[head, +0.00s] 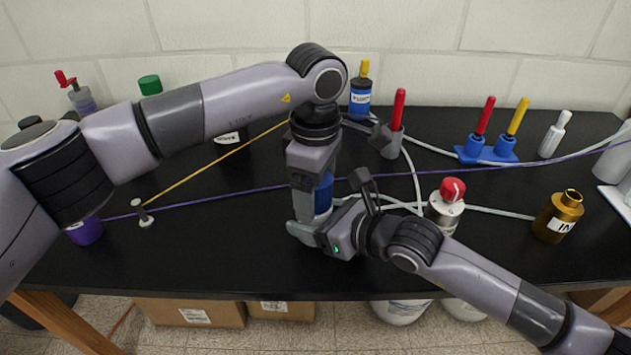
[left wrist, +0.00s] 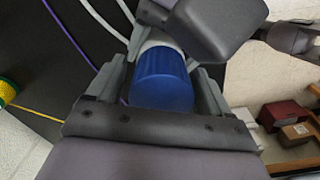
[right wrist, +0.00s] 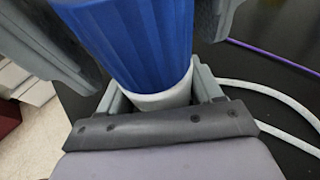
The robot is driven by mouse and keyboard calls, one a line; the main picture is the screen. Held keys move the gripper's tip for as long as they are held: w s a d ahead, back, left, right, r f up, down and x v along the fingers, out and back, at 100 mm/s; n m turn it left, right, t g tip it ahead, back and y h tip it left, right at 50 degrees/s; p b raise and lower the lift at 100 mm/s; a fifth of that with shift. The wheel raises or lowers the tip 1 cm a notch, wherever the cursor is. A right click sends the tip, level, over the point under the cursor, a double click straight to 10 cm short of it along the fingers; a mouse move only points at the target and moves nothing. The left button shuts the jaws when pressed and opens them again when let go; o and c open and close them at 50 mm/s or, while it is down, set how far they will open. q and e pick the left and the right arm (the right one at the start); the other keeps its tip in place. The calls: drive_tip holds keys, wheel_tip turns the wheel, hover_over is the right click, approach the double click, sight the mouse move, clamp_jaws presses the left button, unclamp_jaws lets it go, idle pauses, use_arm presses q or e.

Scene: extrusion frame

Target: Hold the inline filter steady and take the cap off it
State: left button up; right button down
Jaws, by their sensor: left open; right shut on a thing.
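The inline filter has a ribbed blue cap (head: 323,195) on a white body. It stands near the middle of the bench, partly hidden by my grippers. My right gripper (head: 318,232) comes in low from the right and is shut on the white body (right wrist: 160,98), just under the cap. My left gripper (head: 308,190) comes down from above with its jaws open. In the left wrist view the cap (left wrist: 162,80) lies between the left fingers; contact cannot be made out. In the right wrist view the cap (right wrist: 135,40) is on the body.
White tubes (head: 500,212) run right, past a red-knobbed device (head: 446,203) and a gold bottle (head: 558,215). A purple line (head: 430,174) crosses the bench. A grey holder (head: 388,142) with a red-handled tool stands behind.

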use_arm(q)
drive_tip(key=c, duration=1.1)
drive_tip(key=shift+o, duration=0.2)
drive_tip(key=shift+n, duration=1.8)
drive_tip(key=o, duration=1.2)
drive_tip(key=shift+c, duration=0.2)
drive_tip(key=shift+r, duration=0.15)
wheel_tip(320, 180, up, 4)
drive_tip(key=shift+f, duration=0.1)
drive_tip(key=shift+r, duration=0.3)
drive_tip(key=shift+c, duration=0.5)
wheel_tip(320, 180, up, 3)
drive_tip(key=m, duration=0.3)
drive_tip(key=shift+f, duration=3.8)
